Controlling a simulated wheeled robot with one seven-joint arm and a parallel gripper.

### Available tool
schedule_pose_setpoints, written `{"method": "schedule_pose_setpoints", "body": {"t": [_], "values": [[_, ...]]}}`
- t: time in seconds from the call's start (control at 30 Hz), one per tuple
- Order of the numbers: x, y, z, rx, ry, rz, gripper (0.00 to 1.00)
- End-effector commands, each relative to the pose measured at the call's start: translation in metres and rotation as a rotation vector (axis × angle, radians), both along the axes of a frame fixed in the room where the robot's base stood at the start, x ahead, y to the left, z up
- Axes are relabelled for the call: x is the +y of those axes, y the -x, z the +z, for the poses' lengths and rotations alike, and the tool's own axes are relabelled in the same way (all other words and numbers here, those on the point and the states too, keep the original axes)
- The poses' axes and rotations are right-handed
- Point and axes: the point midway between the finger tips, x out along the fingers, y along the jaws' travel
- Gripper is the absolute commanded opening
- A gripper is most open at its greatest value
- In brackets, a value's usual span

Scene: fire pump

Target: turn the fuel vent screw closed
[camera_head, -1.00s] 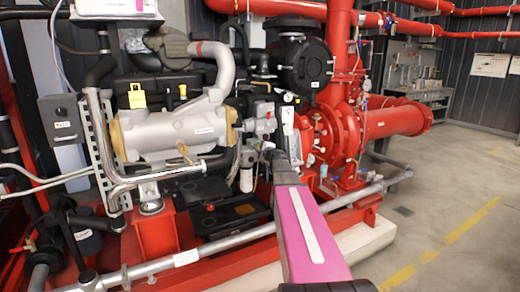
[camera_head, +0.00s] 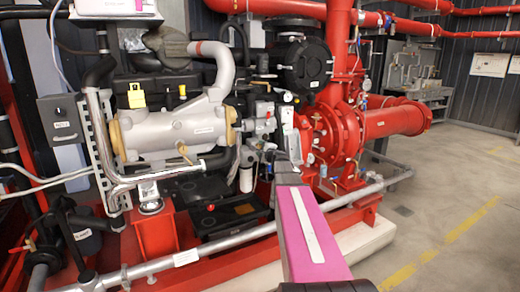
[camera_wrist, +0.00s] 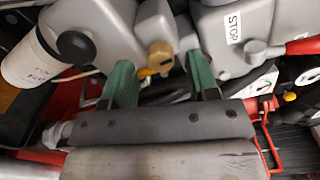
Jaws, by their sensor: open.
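A brass-coloured knob (camera_wrist: 158,55), which looks like the fuel vent screw, sits on a grey housing in the wrist view. A small yellow piece shows just below it. My gripper (camera_wrist: 160,74) is open, with one green finger on each side of the brass knob. The knob lies between the fingertips, and I see no clear contact. In the head view my gripper (camera_head: 268,147) reaches into the engine's right side, where its fingers and the screw are too small or hidden to make out.
A white cylindrical filter (camera_wrist: 35,55) is left of the fingers. A grey housing marked STOP (camera_wrist: 235,40) with a red lever (camera_wrist: 300,46) is close on the right. A grey pipe (camera_head: 235,235) runs in front of the engine. Open floor (camera_head: 450,220) lies to the right.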

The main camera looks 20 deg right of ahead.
Motion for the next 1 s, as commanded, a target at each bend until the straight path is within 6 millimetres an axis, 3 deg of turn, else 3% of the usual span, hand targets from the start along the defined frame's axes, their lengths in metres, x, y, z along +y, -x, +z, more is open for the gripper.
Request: {"method": "schedule_pose_setpoints", "body": {"t": [0.3, 0.43, 0.6, 1.0], "values": [[-0.010, 0.062, 0.000, 0.001, 0.000, -0.002, 0.54], [-0.014, 0.080, 0.000, 0.001, 0.000, -0.002, 0.54], [-0.017, 0.089, 0.000, 0.000, 0.000, -0.001, 0.54], [-0.016, 0.088, -0.001, 0.002, 0.001, 0.001, 0.54]]}}
